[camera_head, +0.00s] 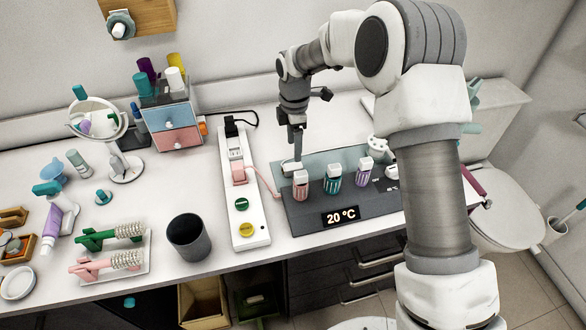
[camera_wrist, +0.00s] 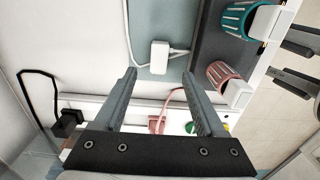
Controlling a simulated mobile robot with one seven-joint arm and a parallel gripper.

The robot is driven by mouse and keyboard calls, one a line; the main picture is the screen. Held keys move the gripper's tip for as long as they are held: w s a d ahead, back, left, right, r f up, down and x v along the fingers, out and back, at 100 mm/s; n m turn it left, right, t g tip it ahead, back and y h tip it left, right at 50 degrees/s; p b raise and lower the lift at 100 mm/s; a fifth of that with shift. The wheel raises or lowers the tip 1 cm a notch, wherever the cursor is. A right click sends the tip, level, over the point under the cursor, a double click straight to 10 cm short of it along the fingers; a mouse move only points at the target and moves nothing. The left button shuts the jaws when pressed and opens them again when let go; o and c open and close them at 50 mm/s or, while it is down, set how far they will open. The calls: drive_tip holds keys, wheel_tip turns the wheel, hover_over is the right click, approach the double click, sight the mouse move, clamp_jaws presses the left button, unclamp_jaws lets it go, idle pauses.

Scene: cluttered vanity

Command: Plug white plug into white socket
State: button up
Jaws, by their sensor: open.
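The white plug (camera_wrist: 158,56) lies on the teal panel of a dark grey tray in the wrist view, with its white cable running off beside it. In the head view the white plug (camera_head: 289,166) is small and sits just below my gripper (camera_head: 297,150). In the wrist view my gripper (camera_wrist: 160,76) is open and empty, with the plug in line with the gap, just beyond the fingertips. The white power strip (camera_head: 250,241) stands left of the tray. Its white socket (camera_head: 235,147) is between the black plug and the pink plug; in the wrist view my left finger largely hides it.
A black plug (camera_head: 232,126) and a pink plug (camera_head: 238,173) are in the strip. Green (camera_head: 242,204) and yellow (camera_head: 246,229) sockets are bare. Striped holders (camera_head: 300,191) stand along the tray. A dark cup (camera_head: 188,238) stands left of the strip.

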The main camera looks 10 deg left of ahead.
sight(293, 166)
drive_tip(key=f, duration=0.8)
drive_tip(key=shift+a+f+p, duration=0.2)
drive_tip(key=shift+p, duration=0.1)
clamp_jaws()
